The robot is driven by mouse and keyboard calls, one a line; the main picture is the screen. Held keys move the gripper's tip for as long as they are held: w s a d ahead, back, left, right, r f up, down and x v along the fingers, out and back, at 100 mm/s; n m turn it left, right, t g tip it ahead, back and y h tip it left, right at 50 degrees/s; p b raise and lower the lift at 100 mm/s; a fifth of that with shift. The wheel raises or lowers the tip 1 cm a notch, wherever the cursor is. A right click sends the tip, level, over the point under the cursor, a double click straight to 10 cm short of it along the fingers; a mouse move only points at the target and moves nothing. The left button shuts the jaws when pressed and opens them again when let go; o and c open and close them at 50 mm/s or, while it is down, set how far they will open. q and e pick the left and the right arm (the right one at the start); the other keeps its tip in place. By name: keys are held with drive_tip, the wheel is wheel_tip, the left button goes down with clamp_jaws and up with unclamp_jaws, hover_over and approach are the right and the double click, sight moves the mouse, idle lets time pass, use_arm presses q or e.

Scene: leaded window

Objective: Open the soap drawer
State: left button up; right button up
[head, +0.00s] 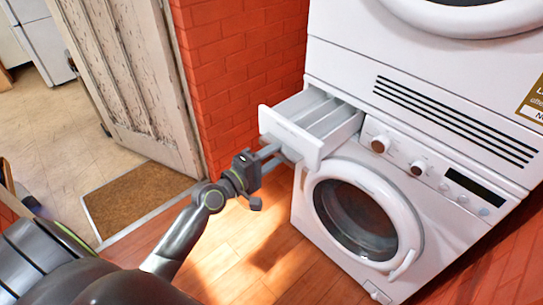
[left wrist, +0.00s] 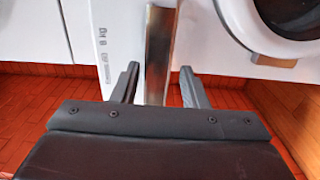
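The soap drawer (head: 291,132) is white and stands far out from the upper left of the washing machine (head: 345,225), its compartments showing from above. My left gripper (head: 272,153) is at the drawer's front, by its lower edge. In the left wrist view, the drawer front (left wrist: 106,30) carries printed text, and a metallic handle strip (left wrist: 159,50) runs between the two fingers of my left gripper (left wrist: 160,72). The fingers are apart, with a visible gap on each side of the strip. Contact with the handle is not visible. My right gripper is out of view.
A white dryer (head: 340,50) sits above the washer. A red brick wall (head: 240,60) is just left of the machines. A worn door (head: 125,75) and a brown doormat (head: 135,200) are further left. The wooden floor (head: 260,250) before the washer is clear.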

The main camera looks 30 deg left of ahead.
use_arm(q)
drive_tip(key=b+v, duration=0.4)
drive_tip(key=v, duration=1.3)
drive_tip(key=shift+s, duration=0.15)
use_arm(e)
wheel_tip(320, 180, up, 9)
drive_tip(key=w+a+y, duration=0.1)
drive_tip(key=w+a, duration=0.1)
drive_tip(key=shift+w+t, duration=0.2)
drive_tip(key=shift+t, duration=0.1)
use_arm(q)
drive_tip(key=shift+a+r, duration=0.1)
